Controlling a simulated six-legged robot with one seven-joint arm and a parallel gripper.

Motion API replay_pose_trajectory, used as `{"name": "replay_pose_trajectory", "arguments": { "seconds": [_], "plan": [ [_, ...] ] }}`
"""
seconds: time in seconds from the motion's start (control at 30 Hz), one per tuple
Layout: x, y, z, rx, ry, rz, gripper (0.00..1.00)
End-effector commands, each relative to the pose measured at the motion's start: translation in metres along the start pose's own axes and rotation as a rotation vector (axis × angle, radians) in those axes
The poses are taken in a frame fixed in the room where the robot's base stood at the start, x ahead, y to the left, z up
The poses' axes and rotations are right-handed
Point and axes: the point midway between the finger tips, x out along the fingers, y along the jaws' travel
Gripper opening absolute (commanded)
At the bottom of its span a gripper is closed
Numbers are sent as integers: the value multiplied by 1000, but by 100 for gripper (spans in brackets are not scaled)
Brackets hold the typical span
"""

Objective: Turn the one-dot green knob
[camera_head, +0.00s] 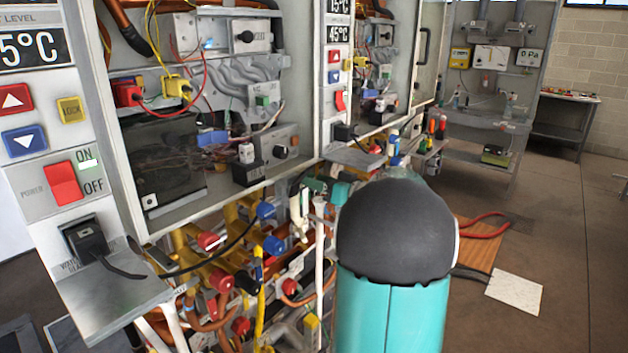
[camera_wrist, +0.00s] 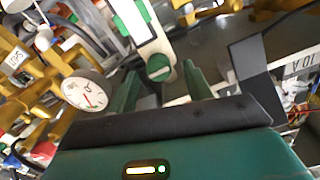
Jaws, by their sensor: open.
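A round green knob (camera_wrist: 159,67) sits at the lower end of a white fitting in the wrist view. A line or slot runs across its face; I cannot make out any dots. My gripper (camera_wrist: 161,73) is open, with one green finger to each side of the knob. The fingertips point toward it and look apart from it; the exact gap is unclear. My arm hides part of that area, and I cannot pick out the knob there.
A round white gauge (camera_wrist: 84,91) stands left of the fingers, near yellow pipes (camera_wrist: 18,62). A dark bracket (camera_wrist: 252,72) is at right. Red and blue valve knobs (camera_head: 272,245) and copper pipes crowd below the heater cabinet (camera_head: 80,115). Open floor (camera_head: 560,215) lies at right.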

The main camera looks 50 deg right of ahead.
Motion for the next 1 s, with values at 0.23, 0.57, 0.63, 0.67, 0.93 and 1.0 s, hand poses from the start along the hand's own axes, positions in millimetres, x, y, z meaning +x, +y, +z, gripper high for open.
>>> {"name": "replay_pose_trajectory", "arguments": {
  "seconds": [0.23, 0.57, 0.63, 0.67, 0.93, 1.0],
  "plan": [
    [18, 2, 0, 0, 0, 0, 50],
    [18, 2, 0, 0, 0, 1, 26],
    [18, 2, 0, 0, 0, 0, 13],
    [18, 2, 0, 0, 0, 0, 7],
    [18, 1, 0, -64, -1, 0, 5],
    [18, 1, 0, -125, -1, -1, 5]
  ]
}}
